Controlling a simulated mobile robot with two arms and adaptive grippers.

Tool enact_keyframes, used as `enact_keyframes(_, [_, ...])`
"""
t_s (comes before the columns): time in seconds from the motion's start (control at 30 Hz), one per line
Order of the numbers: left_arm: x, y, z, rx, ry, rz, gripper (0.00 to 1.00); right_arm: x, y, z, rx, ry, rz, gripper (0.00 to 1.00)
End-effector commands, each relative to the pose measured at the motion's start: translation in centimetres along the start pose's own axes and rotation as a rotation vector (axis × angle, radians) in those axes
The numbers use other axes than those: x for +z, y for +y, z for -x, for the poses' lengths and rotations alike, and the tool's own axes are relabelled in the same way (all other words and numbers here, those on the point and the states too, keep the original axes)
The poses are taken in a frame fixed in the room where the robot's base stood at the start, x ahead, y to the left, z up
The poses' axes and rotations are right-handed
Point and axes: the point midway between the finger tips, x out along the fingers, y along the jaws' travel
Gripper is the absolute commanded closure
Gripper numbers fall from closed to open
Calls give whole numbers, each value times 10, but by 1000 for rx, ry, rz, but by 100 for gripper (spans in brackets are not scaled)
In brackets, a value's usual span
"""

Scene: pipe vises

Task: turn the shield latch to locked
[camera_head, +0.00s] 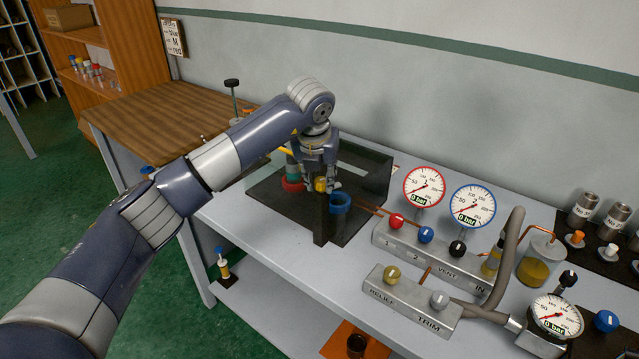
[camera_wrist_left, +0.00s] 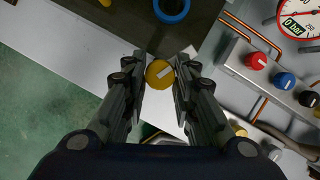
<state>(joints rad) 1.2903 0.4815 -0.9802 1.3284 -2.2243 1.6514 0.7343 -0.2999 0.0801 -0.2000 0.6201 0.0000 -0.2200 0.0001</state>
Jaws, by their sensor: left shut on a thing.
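My left gripper (camera_head: 320,186) reaches down at the dark vise stand (camera_head: 268,198) on the bench. It is shut on a round yellow knob (camera_head: 320,184), which I take to be the shield latch. In the left wrist view the knob (camera_wrist_left: 159,74) sits between the two fingertips (camera_wrist_left: 160,76), with a pale line across its top. A blue ring (camera_head: 341,202) stands just right of the fingers. A red ring (camera_head: 291,184) is to their left. The fingers and wrist hide part of the stand. My right gripper is out of view.
A valve block with red (camera_head: 396,220), blue and black knobs stands to the right, below two dial gauges (camera_head: 424,186) reading 0 bar. A relief and trim block (camera_head: 410,303) is in front. A wooden-topped bench (camera_head: 165,115) is at the left.

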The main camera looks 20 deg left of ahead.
Motion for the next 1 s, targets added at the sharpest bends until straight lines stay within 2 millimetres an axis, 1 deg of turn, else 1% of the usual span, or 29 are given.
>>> enact_keyframes(0.03, [0,-1,-2,18,-3,41,98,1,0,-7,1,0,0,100])
enact_keyframes(0.1, [0,-2,-2,41,-2,98,98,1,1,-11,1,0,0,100])
enact_keyframes(0.3, [1,-3,-1,100,-3,244,98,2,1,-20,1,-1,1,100])
enact_keyframes(0.5, [1,-3,-1,144,-2,351,98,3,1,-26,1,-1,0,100])
enact_keyframes(0.73, [1,-3,0,171,-1,418,98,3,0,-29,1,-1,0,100])
enact_keyframes(1.0, [2,-3,0,179,-1,437,98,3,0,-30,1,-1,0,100])
